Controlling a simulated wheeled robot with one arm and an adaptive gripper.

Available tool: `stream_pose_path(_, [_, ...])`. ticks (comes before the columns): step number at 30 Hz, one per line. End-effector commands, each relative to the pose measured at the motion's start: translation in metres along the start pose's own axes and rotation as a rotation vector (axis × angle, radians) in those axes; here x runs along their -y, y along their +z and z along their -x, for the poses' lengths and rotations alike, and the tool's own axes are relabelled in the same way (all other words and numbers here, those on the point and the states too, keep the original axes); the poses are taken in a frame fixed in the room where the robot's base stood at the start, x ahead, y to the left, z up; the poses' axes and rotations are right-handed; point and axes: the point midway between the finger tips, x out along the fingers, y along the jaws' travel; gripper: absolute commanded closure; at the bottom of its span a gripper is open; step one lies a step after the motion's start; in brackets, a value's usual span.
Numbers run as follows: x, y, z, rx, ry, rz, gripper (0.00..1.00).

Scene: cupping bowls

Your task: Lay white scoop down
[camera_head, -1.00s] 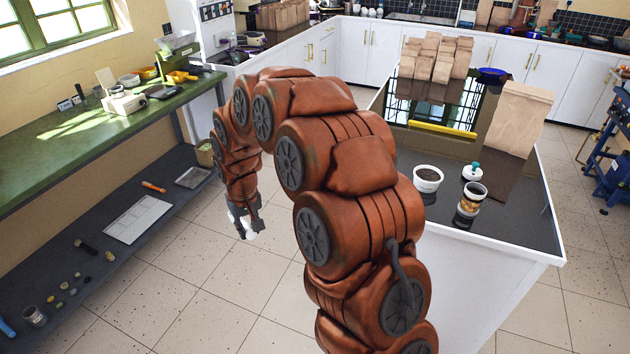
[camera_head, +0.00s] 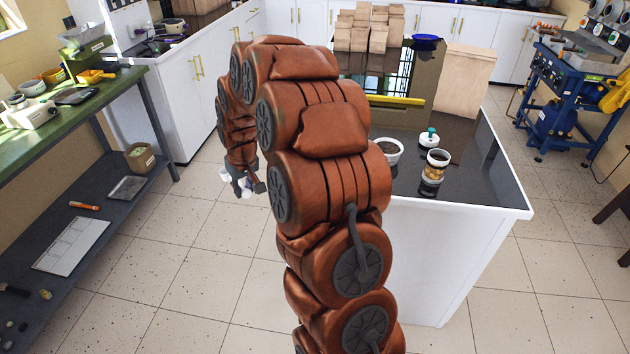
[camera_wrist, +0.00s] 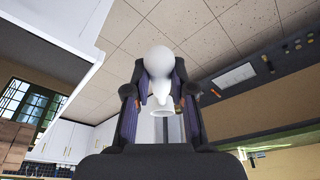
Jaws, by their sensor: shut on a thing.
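My gripper (camera_head: 243,183) hangs over the open tiled floor, between the green workbench and the island. It is shut on the white scoop (camera_wrist: 158,75). In the wrist view the scoop sits between the two fingers (camera_wrist: 160,98), with a rounded end showing beyond them and a flared, cup-like end nearer the camera. In the head view only small white parts of the scoop show by the fingers. My arm hides part of the floor and of the island's near side.
The island's dark top (camera_head: 462,190) bears a white bowl (camera_head: 390,150), a jar (camera_head: 434,168), a small green-topped white container (camera_head: 429,138) and paper bags (camera_head: 372,28). At left, the green workbench (camera_head: 60,128) holds bowls, above a dark lower shelf (camera_head: 120,222).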

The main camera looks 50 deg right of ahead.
Motion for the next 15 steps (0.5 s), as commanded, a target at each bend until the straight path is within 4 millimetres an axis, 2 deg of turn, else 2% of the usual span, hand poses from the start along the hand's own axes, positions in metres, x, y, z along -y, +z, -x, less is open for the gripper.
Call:
stream_pose_path(1, [-0.024, 0.004, -0.008, -0.015, 0.006, -0.025, 1.0])
stream_pose_path(9, [-0.131, 0.024, -0.02, -0.106, 0.034, -0.115, 1.0])
stream_pose_path(12, [-0.162, 0.034, -0.021, -0.13, 0.043, -0.141, 1.0])
stream_pose_path(15, [-0.185, 0.043, -0.021, -0.149, 0.052, -0.158, 1.0])
